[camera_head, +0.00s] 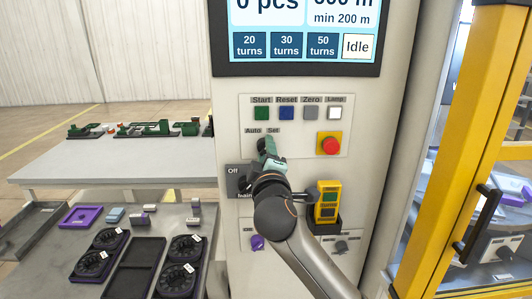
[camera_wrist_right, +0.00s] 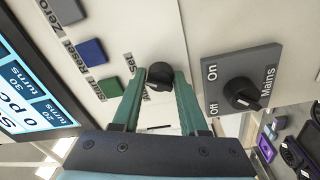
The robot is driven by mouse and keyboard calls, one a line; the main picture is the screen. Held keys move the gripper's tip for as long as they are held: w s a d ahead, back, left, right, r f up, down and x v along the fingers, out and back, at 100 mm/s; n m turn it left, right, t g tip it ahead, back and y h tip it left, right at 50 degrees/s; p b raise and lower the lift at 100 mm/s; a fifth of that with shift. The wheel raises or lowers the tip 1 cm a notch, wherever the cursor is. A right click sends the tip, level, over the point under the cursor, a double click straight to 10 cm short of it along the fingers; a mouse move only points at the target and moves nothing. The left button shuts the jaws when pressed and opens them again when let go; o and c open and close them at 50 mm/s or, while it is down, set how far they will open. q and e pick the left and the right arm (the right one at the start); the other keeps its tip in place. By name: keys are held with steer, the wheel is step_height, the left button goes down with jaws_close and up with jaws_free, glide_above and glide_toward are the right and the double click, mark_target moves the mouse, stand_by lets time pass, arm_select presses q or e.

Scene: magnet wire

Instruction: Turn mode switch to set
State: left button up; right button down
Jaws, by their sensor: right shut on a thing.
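The mode switch (camera_wrist_right: 158,72) is a round black knob on the light panel, beside the Auto and Set labels. My right gripper (camera_wrist_right: 162,88) is shut on it, with one green finger on each side of the knob. In the head view my right gripper (camera_head: 266,147) reaches up to the panel just below the Auto and Set labels (camera_head: 262,130) and hides most of the knob. Which label the knob points to is hard to tell. My left gripper is not in view.
The Mains switch (camera_wrist_right: 243,94) is close beside the gripper. Above are the green Start button (camera_head: 262,113), other buttons and a screen (camera_head: 300,45) reading Idle. A red emergency button (camera_head: 330,145) and a yellow control box (camera_head: 327,200) are at right. A table with dark trays (camera_head: 135,265) stands left.

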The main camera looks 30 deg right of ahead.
steer(key=shift+a+f+m, duration=0.1)
steer(key=shift+f+m, duration=0.15)
steer(key=shift+m, duration=0.15)
steer(key=c, duration=0.8)
jaws_free()
steer(key=o, duration=0.3)
steer(key=shift+r, duration=0.15)
steer(key=shift+o, duration=0.2)
steer(key=v, duration=1.2)
steer(key=shift+s+b, duration=0.2)
steer(key=shift+b, duration=0.2)
steer(key=shift+a, duration=0.1)
